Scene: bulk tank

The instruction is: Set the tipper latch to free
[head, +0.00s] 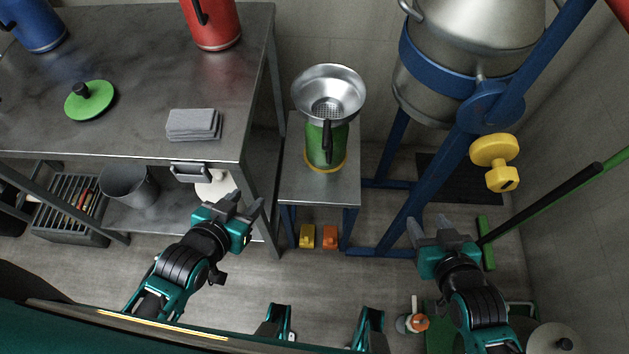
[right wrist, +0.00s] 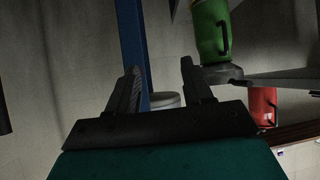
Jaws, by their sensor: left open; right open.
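A steel tank (head: 455,60) with a blue band hangs in a blue frame (head: 428,190) at the upper right. A yellow two-lobed piece (head: 495,160), which looks like the tipper latch, sits on the frame's right side below the blue pivot plate (head: 495,106). I cannot read its setting. My right gripper (head: 440,228) is open and empty, below and left of the yellow piece and apart from it. In the right wrist view its fingers (right wrist: 160,82) are spread with nothing between them. My left gripper (head: 240,203) is open and empty near the steel table's front edge.
A small steel stand (head: 320,187) holds a green can (head: 319,150) with a strainer funnel (head: 329,92). The steel table (head: 110,135) bears grey cloths (head: 194,124) and a green lid (head: 90,100). A green-and-black pole (head: 545,208) leans at right.

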